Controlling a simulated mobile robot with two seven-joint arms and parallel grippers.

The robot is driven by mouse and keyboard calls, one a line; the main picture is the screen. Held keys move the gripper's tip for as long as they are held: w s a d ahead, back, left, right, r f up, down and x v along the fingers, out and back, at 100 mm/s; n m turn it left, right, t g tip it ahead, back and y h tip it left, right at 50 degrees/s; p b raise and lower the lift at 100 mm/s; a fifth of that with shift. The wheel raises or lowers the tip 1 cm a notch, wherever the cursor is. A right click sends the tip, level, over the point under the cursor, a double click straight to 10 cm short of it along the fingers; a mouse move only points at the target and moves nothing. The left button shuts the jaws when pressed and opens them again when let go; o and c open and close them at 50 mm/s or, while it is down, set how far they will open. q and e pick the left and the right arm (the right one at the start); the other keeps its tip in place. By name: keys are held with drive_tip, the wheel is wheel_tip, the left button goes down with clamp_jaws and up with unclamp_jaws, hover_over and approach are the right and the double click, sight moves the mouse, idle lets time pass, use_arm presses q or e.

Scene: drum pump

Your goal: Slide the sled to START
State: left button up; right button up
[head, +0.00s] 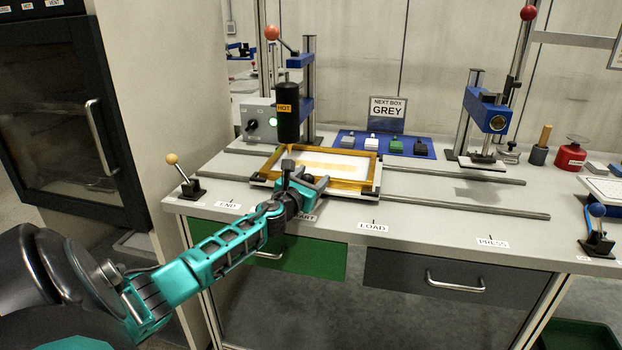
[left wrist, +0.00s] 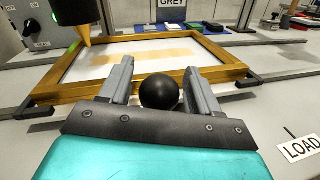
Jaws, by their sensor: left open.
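The sled (head: 350,187) is a gold-coloured frame around a white panel with a yellowish band. It sits on the two rails, under the black HOT nozzle (head: 287,112) and left of the LOAD label (head: 373,226). My left gripper (head: 290,178) is at its front edge. In the left wrist view, my open left gripper (left wrist: 157,72) has one finger on each side of a round black knob (left wrist: 159,92) in front of the sled's frame (left wrist: 70,87). I cannot tell whether the fingers touch the knob. My right gripper is out of view.
The rails (head: 450,201) run clear to the right, past the PRESS label (head: 492,243) and below a blue press (head: 490,115). A lever (head: 184,176) stands near the END label (head: 227,205). A blue tray (head: 350,140) with several small blocks lies behind.

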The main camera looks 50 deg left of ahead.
use_arm(q)
drive_tip(key=shift+s, duration=0.1)
drive_tip(key=p+v, duration=0.1)
drive_tip(key=v, duration=1.1)
drive_tip(key=shift+s+d, duration=0.2)
drive_tip(key=shift+s, duration=0.1)
drive_tip(key=s+d+f+n+g+h+p, duration=0.1)
drive_tip(key=s+d+f+n+g+h, duration=0.1)
drive_tip(key=s+d+f+n, duration=0.4)
drive_tip(key=s+d+f+n+g+h+p, duration=0.1)
drive_tip(key=d+f+n+g+h, duration=0.1)
drive_tip(key=d+f+n, duration=0.75)
drive_tip(key=s+d+f+n+g+h, duration=0.1)
drive_tip(key=s+d+n+h, duration=0.1)
drive_tip(key=d+n, duration=0.6)
drive_tip(key=s+d+f+n+g+h, duration=0.1)
drive_tip(key=s+d+f+n+h, duration=0.1)
drive_tip(key=s+d+n, duration=0.3)
drive_tip(key=d+n, duration=0.3)
drive_tip(key=d, duration=0.1)
